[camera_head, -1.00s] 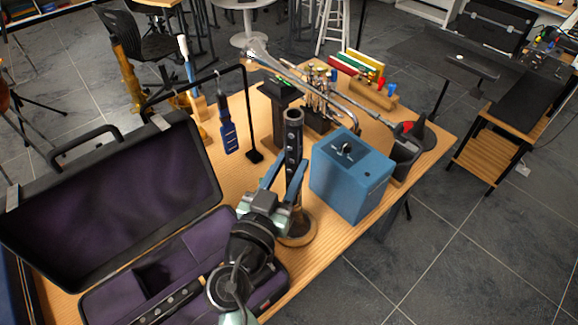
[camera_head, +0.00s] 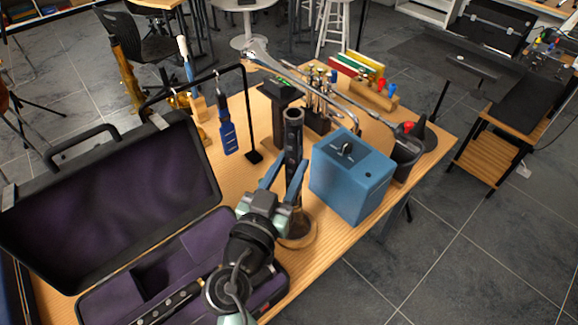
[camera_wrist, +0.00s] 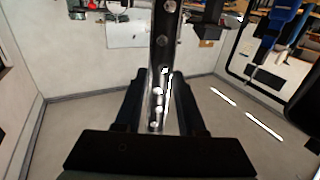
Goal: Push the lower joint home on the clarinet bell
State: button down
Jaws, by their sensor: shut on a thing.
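The lower joint (camera_head: 294,142) is a dark upright tube with an open top end. It also shows in the wrist view (camera_wrist: 163,70), with silvery keys and rings along it. My gripper (camera_head: 284,178) is shut on the lower joint, with one blue-grey finger on each side of it. The clarinet bell (camera_head: 299,232) is the dark flared piece below the joint, low at the table's front edge. My gripper and wrist partly cover it. The joint stands in line above the bell; I cannot tell whether a gap is left between them.
A blue box (camera_head: 350,180) stands close to the right of the joint. An open case with purple lining (camera_head: 110,205) lies to the left. A black stand frame (camera_head: 250,110) with a hanging blue tool is behind. A trumpet (camera_head: 318,95) lies at the back.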

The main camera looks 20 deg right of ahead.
jog(key=shift+s+f+b, duration=0.1)
jog(key=shift+f+b, duration=0.9)
jog(key=shift+b, duration=0.05)
dwell(0.7)
jog(key=c, duration=0.8)
grip_release()
jog(key=o, duration=0.4)
jog(key=shift+r, duration=0.15)
jog(key=shift+c, duration=0.5)
jog(key=shift+b+v, duration=1.15)
jog(key=shift+v, duration=1.8)
jog(key=shift+r, duration=0.1)
